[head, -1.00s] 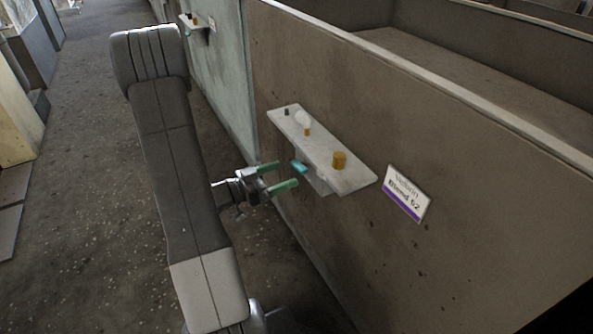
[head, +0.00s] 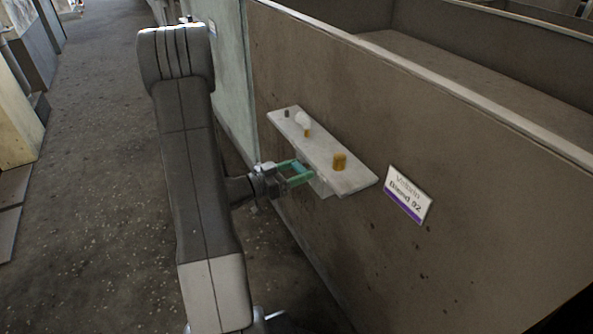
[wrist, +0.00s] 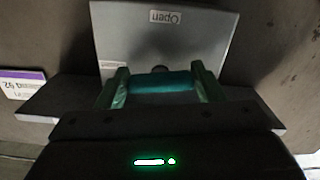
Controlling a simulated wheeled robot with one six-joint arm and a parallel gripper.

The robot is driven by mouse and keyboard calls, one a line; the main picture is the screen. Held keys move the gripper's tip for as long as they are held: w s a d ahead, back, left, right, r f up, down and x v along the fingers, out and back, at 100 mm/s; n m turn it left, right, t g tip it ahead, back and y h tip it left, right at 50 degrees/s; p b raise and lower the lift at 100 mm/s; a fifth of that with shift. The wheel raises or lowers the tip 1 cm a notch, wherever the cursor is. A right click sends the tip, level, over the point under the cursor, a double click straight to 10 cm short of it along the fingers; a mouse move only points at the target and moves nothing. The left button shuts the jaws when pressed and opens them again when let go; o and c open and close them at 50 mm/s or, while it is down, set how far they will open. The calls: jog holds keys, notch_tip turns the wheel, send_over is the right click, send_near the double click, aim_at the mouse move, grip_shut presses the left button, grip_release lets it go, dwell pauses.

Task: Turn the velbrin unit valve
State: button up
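The valve's teal handle (wrist: 162,82) sits under a grey shelf, in front of a grey plate (wrist: 160,38) marked "Open", which reads upside down in the wrist view. My gripper (wrist: 162,88) has green fingers, one at each end of the handle. The fingers are spread wide, and I cannot tell whether they touch it. In the head view my gripper (head: 298,172) reaches to the shelf's left edge, and the handle is mostly hidden between its fingers.
The shelf (head: 350,183) juts from a brown wall and carries an orange knob (head: 339,161) and smaller fittings. A label (head: 408,194) with a purple stripe is on the wall to its right; its text is blurred. Open floor (head: 90,200) lies to the left.

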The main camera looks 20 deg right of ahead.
jog(key=shift+f+m+b, duration=0.1)
jog(key=shift+m+b, duration=0.45)
jog(key=shift+m, duration=0.55)
jog(key=o, duration=1)
jog(key=a, duration=0.4)
jog(key=a+p, duration=0.1)
jog(key=a, duration=0.4)
jog(key=s+a+p, duration=0.1)
jog(key=a, duration=0.4)
jog(key=shift+d, duration=0.1)
